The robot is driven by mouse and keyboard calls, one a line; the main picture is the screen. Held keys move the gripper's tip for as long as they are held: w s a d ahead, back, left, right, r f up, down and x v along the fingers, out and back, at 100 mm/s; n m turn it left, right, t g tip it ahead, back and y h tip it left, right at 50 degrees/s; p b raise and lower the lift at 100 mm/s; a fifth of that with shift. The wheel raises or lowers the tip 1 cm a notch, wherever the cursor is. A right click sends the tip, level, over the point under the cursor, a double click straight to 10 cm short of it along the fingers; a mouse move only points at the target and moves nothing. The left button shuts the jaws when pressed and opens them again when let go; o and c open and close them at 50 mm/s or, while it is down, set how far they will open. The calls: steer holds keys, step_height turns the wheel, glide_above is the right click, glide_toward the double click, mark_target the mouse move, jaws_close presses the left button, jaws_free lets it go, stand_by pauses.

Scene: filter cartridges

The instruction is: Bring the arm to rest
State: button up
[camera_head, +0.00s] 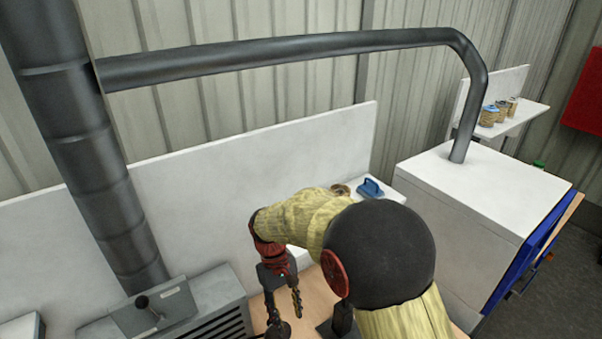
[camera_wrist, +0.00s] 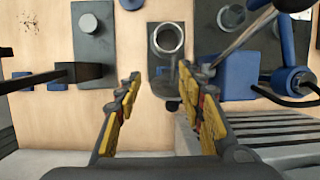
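My arm wears a pale yellow cover and reaches over a wooden bench top (camera_wrist: 40,40) in the head view. My gripper (camera_wrist: 160,72) is open in the wrist view, its two yellow-padded fingers well apart with nothing between them. In the head view my gripper (camera_head: 286,308) points down over the bench, partly cut off by the lower edge. Ahead of the fingers in the wrist view is a dark fixture with a round metal ring (camera_wrist: 168,38). I cannot tell how far above it the fingertips are.
A grey vented box (camera_head: 190,310) stands left of the arm. A thick dark duct (camera_head: 85,150) and pipe (camera_head: 280,50) run above and behind. A white cabinet (camera_head: 470,205) stands right. A blue object (camera_head: 370,188) sits behind the arm. Rods and cables (camera_wrist: 245,35) cross the wrist view's right.

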steer(key=s+d+r+m+t+y+b, duration=0.1)
steer(key=s+d+r+m+t+b, duration=0.2)
steer(key=s+d+b, duration=0.3)
steer(key=s+d+r+m+t+b, duration=0.4)
steer(key=s+d+b, duration=0.3)
steer(key=s+d, duration=0.5)
steer(key=d+r+t, duration=0.1)
steer(key=d, duration=0.3)
steer(key=shift+s+d+t+y, duration=0.15)
steer(key=shift+d+t+y, duration=0.2)
steer(key=shift+t+y, duration=0.05)
stand_by(0.9)
